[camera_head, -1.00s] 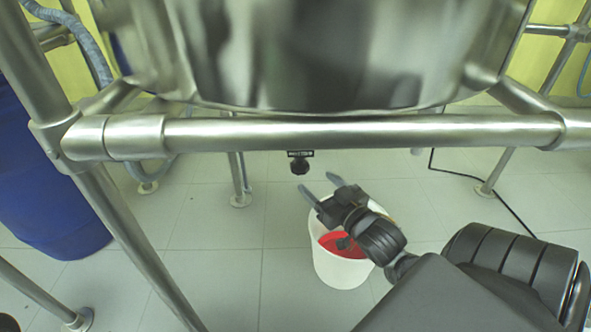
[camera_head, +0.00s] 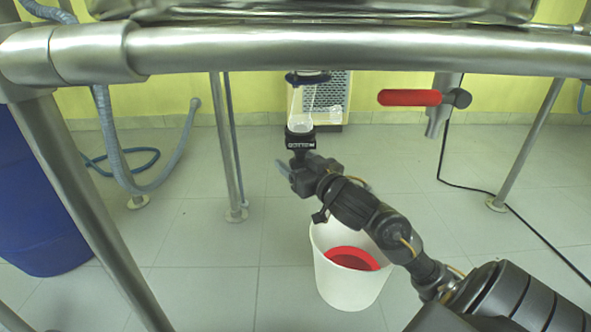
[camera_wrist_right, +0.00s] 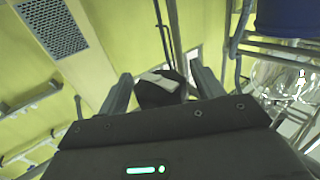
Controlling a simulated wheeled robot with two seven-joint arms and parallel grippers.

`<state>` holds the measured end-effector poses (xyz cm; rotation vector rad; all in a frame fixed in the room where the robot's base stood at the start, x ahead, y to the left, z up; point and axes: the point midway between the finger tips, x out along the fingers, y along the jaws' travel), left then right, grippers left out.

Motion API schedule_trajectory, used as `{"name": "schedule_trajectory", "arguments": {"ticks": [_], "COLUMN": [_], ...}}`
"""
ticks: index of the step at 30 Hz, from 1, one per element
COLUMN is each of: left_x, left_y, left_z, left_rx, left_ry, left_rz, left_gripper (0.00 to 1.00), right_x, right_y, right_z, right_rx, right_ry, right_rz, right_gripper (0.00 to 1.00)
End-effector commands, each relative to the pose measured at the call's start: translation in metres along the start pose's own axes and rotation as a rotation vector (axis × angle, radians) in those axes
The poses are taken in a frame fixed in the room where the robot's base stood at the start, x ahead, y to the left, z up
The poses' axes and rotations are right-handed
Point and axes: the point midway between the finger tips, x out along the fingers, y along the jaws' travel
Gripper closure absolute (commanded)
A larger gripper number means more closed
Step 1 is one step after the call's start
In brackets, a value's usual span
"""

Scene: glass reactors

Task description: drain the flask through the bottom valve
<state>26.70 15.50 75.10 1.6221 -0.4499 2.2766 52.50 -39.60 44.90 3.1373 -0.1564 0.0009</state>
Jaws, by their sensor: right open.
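A clear glass outlet (camera_head: 302,108) hangs below the steel frame, with a black bottom valve (camera_head: 300,140) at its lower end. The flask above is mostly out of the picture. My right gripper (camera_head: 284,170) is open just under the valve, with its fingers partly hidden by its own body. In the right wrist view, a dark knob with a pale top (camera_wrist_right: 160,88) sits between the two spread fingers; I cannot tell whether they touch it. A white bucket (camera_head: 343,288) with red inside stands on the floor below my right forearm. My left gripper is out of view.
A steel rail (camera_head: 400,50) crosses above the valve, with steel legs (camera_head: 225,140) around. A red-handled tap (camera_head: 409,97) hangs at the right. A blue barrel (camera_head: 38,210) stands at the left. The tiled floor is mostly clear.

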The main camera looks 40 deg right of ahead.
Motion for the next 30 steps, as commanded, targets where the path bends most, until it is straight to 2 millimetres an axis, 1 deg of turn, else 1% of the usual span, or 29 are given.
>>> {"name": "schedule_trajectory", "arguments": {"ticks": [3,12,14,21,23,26,30], "left_x": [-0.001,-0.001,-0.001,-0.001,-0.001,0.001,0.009], "left_y": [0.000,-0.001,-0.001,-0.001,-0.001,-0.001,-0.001], "left_z": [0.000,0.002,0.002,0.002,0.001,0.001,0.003], "left_rx": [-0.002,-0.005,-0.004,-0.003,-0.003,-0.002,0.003], "left_ry": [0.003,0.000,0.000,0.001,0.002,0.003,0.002], "left_rz": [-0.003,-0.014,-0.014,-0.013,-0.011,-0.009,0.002], "left_gripper": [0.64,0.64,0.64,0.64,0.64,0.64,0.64], "right_x": [0.006,0.007,0.007,0.007,0.007,0.007,0.007], "right_y": [0.000,0.000,0.000,0.000,0.000,0.001,0.001], "right_z": [0.000,-0.001,0.000,0.000,0.000,-0.001,-0.003], "right_rx": [0.000,0.001,0.001,0.001,0.001,0.000,0.000], "right_ry": [0.000,-0.001,-0.001,-0.001,-0.001,-0.001,-0.005], "right_rz": [0.001,0.000,0.000,0.001,0.001,-0.001,-0.021], "right_gripper": [0.33,0.33,0.40,0.71,0.78,0.78,0.78]}}
